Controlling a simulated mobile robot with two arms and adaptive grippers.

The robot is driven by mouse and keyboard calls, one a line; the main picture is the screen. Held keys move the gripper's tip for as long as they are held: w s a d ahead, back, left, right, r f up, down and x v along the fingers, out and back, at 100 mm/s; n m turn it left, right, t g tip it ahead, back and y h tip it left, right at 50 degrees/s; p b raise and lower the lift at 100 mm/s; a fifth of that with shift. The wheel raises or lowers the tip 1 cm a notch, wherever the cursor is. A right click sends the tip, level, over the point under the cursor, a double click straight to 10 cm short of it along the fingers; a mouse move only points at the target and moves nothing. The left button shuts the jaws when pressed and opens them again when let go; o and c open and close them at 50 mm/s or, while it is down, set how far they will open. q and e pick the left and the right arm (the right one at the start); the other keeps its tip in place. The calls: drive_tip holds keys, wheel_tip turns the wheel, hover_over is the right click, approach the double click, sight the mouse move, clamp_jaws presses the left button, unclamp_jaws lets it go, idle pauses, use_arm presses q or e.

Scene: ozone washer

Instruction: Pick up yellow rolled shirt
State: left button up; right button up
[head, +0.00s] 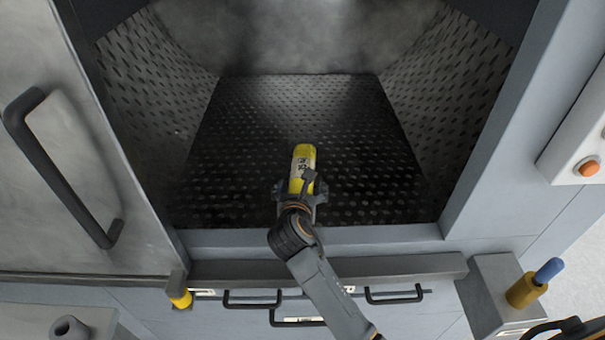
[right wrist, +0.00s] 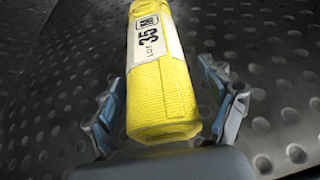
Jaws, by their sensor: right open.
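The yellow rolled shirt (head: 304,157) lies on the dark perforated floor inside the washer drum, pointing away from me. In the right wrist view the shirt (right wrist: 163,100) has a white label with black print around it. My right gripper (head: 301,190) is over the near end of the shirt. In the right wrist view its fingers (right wrist: 168,105) are spread, one on each side of the roll, with a gap on both sides. The shirt's near end lies between the fingers. My left gripper is not in view.
The washer's sill (head: 320,238) runs across the front of the opening. A grey door (head: 75,150) with a black handle stands at the left. An orange button (head: 589,168) is on the right panel. The drum floor around the shirt is clear.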

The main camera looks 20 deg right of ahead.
drive_tip(key=shift+s+r, duration=0.1)
drive_tip(key=c, duration=1.4)
